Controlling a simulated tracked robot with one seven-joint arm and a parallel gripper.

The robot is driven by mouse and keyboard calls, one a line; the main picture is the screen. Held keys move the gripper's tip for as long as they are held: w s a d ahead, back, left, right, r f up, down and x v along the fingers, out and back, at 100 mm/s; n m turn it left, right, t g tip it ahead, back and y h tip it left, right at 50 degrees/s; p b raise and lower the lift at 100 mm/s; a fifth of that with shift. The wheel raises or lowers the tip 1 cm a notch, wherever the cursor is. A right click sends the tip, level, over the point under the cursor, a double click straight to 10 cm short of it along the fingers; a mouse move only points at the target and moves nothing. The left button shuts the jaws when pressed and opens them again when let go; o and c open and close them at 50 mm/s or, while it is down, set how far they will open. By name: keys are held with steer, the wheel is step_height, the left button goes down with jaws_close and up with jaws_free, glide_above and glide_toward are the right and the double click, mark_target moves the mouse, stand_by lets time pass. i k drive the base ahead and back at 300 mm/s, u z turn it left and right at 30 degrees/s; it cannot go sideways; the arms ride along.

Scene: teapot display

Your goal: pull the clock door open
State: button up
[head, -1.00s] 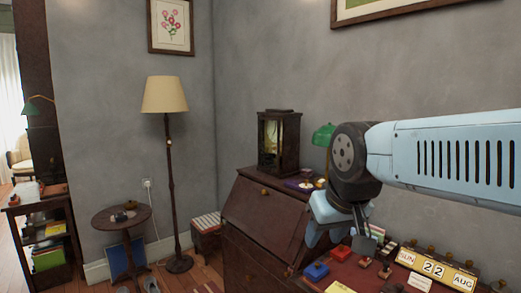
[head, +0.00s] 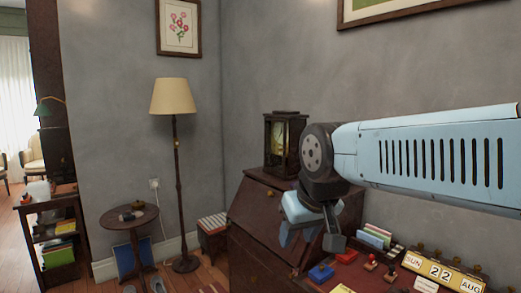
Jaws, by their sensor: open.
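The clock (head: 284,143) is a dark wooden case with glass panes and a lit, yellowish inside. It stands upright on top of the slant-front bureau (head: 262,213) against the grey wall. Its door appears closed, but it is too small to be sure. My gripper (head: 309,242) points down, with its two fingers apart and nothing seen between them. It is in front of and below the clock, to its right in the picture, and not touching it. My arm and wrist hide part of the bureau top and the space right of the clock.
A desk with a blue box (head: 321,274), stamps and a calendar (head: 441,272) lies below my arm. A floor lamp (head: 175,120), a striped stool (head: 213,230) and a small round table (head: 128,218) stand to the left. Some bare floor shows between them.

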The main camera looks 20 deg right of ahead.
mark_target(284, 122)
steer(key=i, duration=0.95)
steer(key=z, duration=0.05)
